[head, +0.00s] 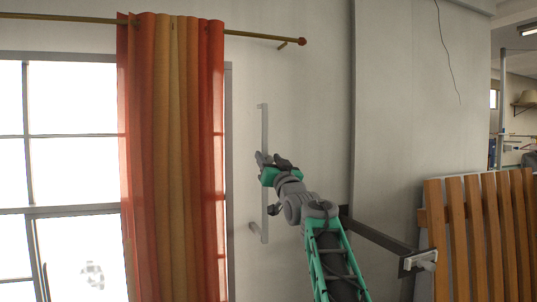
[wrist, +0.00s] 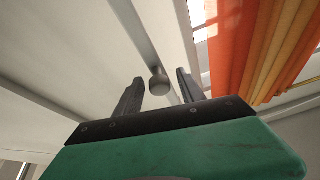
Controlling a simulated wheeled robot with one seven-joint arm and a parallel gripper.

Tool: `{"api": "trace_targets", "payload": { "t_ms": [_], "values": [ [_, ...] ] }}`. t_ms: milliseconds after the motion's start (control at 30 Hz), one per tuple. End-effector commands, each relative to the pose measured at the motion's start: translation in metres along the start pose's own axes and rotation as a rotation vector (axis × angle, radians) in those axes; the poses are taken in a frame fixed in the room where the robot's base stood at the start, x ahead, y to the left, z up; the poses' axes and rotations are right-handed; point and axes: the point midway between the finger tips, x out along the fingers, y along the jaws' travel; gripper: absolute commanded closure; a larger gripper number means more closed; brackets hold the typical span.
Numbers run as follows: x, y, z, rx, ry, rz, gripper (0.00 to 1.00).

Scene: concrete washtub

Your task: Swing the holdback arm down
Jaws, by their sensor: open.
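The holdback arm appears to be the slim grey bar (head: 265,128) standing upright on the wall, right of the curtain. A small rounded end shows near its foot at the left. My gripper (head: 271,159) is in front of the bar's middle and hides part of it. In the wrist view my gripper (wrist: 159,74) is open, with a grey round knob (wrist: 159,84) seen between its two fingers. I cannot tell whether either finger touches the knob. The red, orange and yellow striped curtain (head: 172,150) hangs loose to the left and shows at the right of the wrist view (wrist: 262,50).
A brass curtain rod (head: 262,36) runs above. The bright window (head: 70,170) is at the left. A dark bar with a pale bracket (head: 420,261) and a wooden slatted panel (head: 480,235) stand at the right of my arm. The wall between bar and dark post is clear.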

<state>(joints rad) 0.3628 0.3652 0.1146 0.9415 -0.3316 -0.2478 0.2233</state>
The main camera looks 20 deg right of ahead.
Motion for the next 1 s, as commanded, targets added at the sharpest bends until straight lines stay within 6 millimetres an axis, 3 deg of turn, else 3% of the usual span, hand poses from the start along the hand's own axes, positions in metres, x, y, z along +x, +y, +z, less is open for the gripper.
{"api": "trace_targets", "payload": {
  "t_ms": [167, 733, 1000],
  "values": [
    [-0.0002, 0.0003, 0.0011, 0.0, -0.001, 0.0, 0.53],
    [-0.0005, 0.0, 0.001, 0.0, -0.001, 0.0, 0.99],
    [-0.0004, -0.0001, 0.001, 0.0, -0.001, 0.0, 1.0]
  ]
}}
